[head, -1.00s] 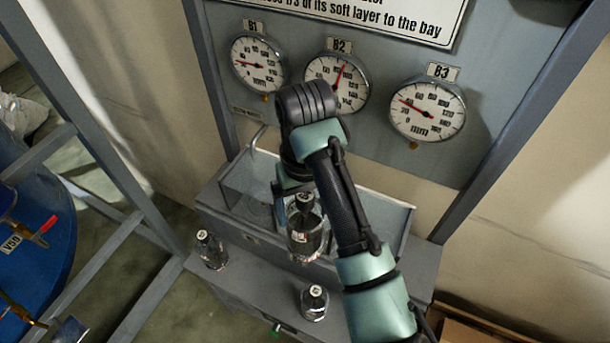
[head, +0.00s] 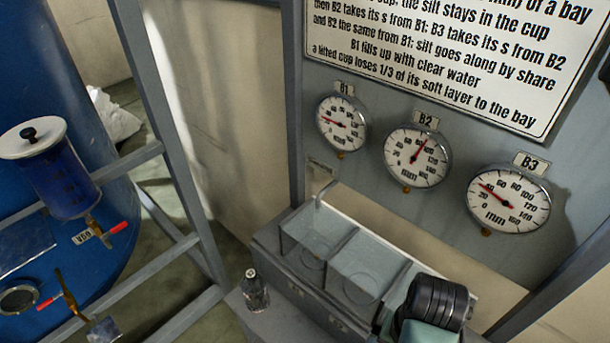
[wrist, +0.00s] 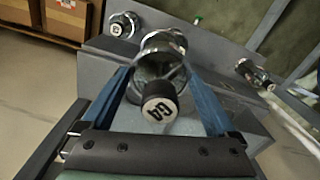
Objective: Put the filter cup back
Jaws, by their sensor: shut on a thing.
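In the wrist view my gripper (wrist: 160,82) is shut on a clear glass cup (wrist: 162,66) with a black knob whose label seems to read G4. I take it for the filter cup. The knob faces the wrist camera. The cup's lower end and what lies under it are hidden. In the head view my dark wrist joint shows at the lower right; the gripper and held cup are out of sight. The clear trough (head: 330,222) has walled bays under the gauges. The two left bays look empty of cups; my arm covers the right end.
The wrist view shows two capped bottles, one upper left (wrist: 122,25) and one right (wrist: 252,72). Gauges B1 (head: 341,124), B2 (head: 416,158) and B3 (head: 508,200) hang behind. A bent pipe (head: 322,190) reaches the left bay.

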